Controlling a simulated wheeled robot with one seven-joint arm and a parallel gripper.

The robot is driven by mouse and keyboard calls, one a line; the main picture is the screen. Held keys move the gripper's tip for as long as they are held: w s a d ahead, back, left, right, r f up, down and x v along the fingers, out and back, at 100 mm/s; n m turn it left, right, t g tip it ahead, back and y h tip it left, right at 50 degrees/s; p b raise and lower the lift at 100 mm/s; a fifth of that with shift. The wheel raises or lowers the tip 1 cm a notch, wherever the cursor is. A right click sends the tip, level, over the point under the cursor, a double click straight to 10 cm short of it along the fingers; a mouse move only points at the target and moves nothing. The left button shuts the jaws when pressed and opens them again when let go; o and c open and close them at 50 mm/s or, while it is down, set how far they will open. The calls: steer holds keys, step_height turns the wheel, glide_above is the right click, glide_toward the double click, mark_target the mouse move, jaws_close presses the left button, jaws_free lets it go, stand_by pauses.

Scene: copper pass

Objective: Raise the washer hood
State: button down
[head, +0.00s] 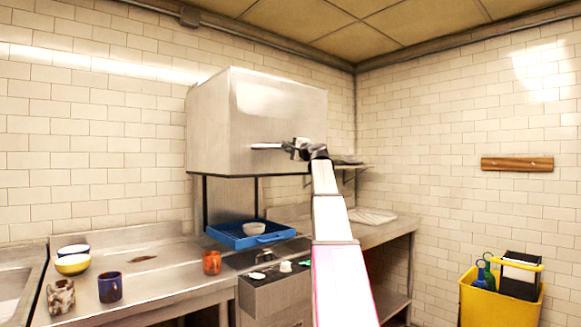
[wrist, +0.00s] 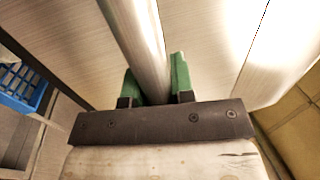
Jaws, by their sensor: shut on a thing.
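The washer hood (head: 228,125) is a big steel box in the head view, standing raised above the counter with an open gap below it. Its bar handle (head: 266,146) sticks out low on the front face. My gripper (head: 300,149) is at the right part of the handle. In the wrist view, the green fingertips of my gripper (wrist: 154,84) are on both sides of the handle bar (wrist: 135,40), shut on it. The hood's steel face (wrist: 208,45) fills the space behind the bar. The part of the handle between the fingers is partly hidden.
A blue rack (head: 236,240) with a white bowl (head: 254,229) sits under the hood. Mugs and bowls stand on the left counter (head: 165,262). A yellow bin (head: 480,305) with bottles stands at the lower right. A wall shelf (head: 350,165) is right of the hood.

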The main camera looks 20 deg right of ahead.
steer(key=shift+r, duration=1.8)
steer(key=c, duration=1)
jaws_free()
steer(key=shift+o, duration=0.2)
steer(key=shift+s+f, duration=0.1)
steer(key=shift+s, duration=0.05)
glide_toward(284, 138)
steer(key=v, duration=0.5)
steer(key=shift+s+d, duration=0.1)
